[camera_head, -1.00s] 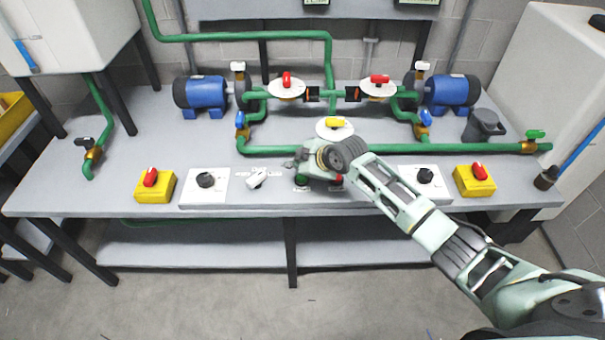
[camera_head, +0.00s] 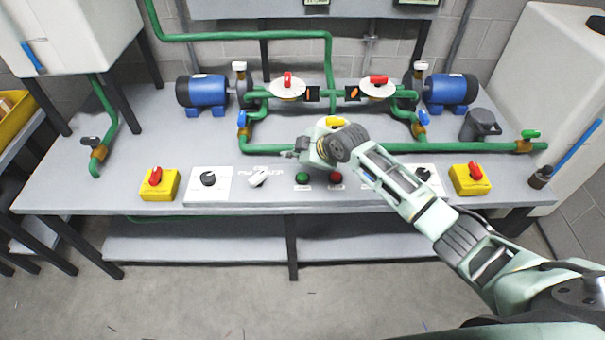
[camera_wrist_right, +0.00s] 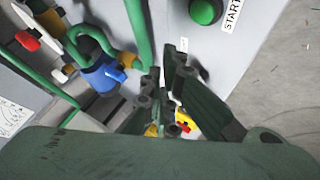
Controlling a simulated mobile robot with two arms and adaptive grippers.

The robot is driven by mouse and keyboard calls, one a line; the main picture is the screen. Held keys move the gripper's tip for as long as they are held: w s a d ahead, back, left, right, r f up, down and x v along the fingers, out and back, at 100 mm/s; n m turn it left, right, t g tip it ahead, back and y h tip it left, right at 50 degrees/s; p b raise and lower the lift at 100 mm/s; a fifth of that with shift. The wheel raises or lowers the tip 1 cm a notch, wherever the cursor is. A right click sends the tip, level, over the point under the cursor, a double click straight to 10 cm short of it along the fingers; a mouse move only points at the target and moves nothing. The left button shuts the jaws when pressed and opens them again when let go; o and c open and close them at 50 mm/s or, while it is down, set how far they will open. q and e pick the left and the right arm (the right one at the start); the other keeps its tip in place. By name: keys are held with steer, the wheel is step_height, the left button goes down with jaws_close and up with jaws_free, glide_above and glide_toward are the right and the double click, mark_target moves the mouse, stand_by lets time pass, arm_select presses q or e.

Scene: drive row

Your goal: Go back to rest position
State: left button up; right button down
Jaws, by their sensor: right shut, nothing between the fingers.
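My right arm reaches in from the lower right in the head view. Its right gripper (camera_head: 290,154) points left above the bench, just behind the green button (camera_head: 302,177) and the red button (camera_head: 336,177), apart from both. The gripper is shut and empty. In the right wrist view the dark fingers of the right gripper (camera_wrist_right: 162,88) are close together. The green button (camera_wrist_right: 206,11), labelled START, shows at the top of that view. My left gripper is in neither view.
The grey bench (camera_head: 110,200) carries green pipes (camera_head: 460,147), two blue pumps (camera_head: 207,90), (camera_head: 445,89), valves with coloured handles, yellow switch boxes (camera_head: 158,190), (camera_head: 471,185) and white dial panels (camera_head: 210,190). White tanks (camera_head: 545,75) flank it. The floor in front is clear.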

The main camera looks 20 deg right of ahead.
steer(key=s+a+f+m+g, duration=0.1)
steer(key=s+a+f+m, duration=0.15)
steer(key=s, duration=0.85)
steer(key=s+a+f+m+g, duration=0.2)
steer(key=s+a+f, duration=0.15)
steer(key=s, duration=0.75)
steer(key=s+d+r+m+g+h, duration=0.15)
steer(key=s+d+m, duration=0.25)
steer(key=s, duration=0.6)
steer(key=s+d+r+m+h, duration=0.2)
steer(key=s+d+m, duration=0.25)
steer(key=s, duration=0.55)
step_height(320, 180, down, 25)
steer(key=n+g, duration=0.1)
steer(key=s+d+f+g, duration=0.1)
steer(key=s+d+f, duration=0.2)
steer(key=s+f, duration=1.4)
steer(key=shift+s+f+g, duration=0.3)
steer(key=shift+s+g, duration=0.05)
steer(key=shift+s, duration=0.15)
